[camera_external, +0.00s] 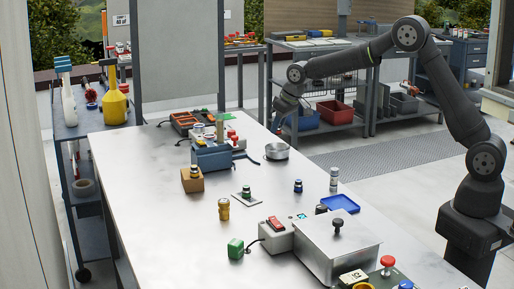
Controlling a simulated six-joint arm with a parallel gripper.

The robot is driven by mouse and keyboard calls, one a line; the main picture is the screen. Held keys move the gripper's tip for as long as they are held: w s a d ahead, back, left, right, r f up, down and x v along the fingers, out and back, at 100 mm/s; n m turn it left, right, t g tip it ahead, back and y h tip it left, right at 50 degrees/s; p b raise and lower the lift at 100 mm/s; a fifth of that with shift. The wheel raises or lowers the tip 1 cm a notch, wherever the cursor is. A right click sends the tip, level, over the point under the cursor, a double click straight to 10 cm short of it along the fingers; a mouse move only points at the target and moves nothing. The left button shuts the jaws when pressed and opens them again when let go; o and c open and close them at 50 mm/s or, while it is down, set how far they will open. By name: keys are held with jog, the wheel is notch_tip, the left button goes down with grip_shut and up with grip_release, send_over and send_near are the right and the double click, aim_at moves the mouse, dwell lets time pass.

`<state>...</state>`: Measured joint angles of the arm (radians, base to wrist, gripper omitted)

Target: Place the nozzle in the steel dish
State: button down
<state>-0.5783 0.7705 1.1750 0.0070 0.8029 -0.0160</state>
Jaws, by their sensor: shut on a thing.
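The steel dish (277,152) is a shallow round metal bowl on the far right part of the white table. My gripper (279,126) points down above the dish, apart from it, with clear space between them. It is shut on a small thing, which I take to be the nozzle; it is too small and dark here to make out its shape. The dish's inside is only partly visible, and I see nothing in it.
A blue-grey case (211,158) stands left of the dish. An orange-brown block (192,183), a brass-coloured fitting (223,209), a blue-banded piece (298,186), a white bottle (333,180) and a blue tray (340,203) stand nearer. A steel box (335,250) fills the front.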

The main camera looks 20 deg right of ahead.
jog(key=shift+f, duration=3.4)
jog(key=c, duration=1.1)
grip_release()
